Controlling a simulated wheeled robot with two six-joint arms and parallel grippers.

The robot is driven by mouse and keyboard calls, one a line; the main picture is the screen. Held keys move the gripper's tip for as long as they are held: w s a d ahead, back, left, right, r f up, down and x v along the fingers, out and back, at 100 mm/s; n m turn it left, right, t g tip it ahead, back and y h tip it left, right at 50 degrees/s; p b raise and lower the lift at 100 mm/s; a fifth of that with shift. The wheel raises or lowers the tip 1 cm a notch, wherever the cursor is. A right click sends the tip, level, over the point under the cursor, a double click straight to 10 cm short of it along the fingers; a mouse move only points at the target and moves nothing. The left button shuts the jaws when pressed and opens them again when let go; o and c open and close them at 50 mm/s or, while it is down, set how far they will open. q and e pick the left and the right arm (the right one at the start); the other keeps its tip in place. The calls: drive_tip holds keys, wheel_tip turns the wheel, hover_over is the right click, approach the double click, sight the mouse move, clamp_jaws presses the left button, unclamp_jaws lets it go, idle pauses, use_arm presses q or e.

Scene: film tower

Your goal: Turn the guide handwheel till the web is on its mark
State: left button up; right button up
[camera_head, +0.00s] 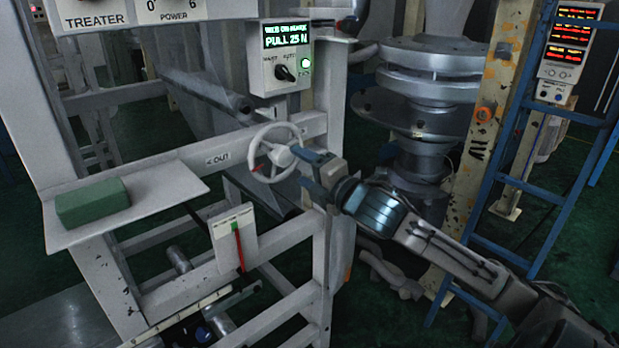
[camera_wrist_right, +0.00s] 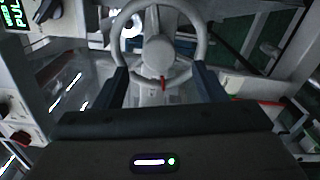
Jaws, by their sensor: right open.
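The guide handwheel (camera_head: 262,161) is a pale spoked wheel with a grey hub and a small red mark low on its rim, mounted on the white frame. My right gripper (camera_head: 297,170) is open at the wheel's right side. In the right wrist view its two dark fingers (camera_wrist_right: 164,84) straddle the lower part of the wheel (camera_wrist_right: 158,50), with the red mark between them; I cannot tell whether they touch it. A white mark plate (camera_head: 233,232) with a red pointer hangs below the wheel. The display (camera_head: 286,36) above reads "PULL 25 N". My left gripper is not in view.
A green block (camera_head: 92,203) lies on a white shelf (camera_head: 150,208) at the left. A blue ladder (camera_head: 545,150) and a yellow worn post (camera_head: 485,135) stand at the right. A large grey roll stand (camera_head: 425,100) is behind my right arm. A control box with a knob (camera_head: 283,73) sits above the wheel.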

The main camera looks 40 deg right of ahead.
drive_tip(key=shift+s, duration=0.75)
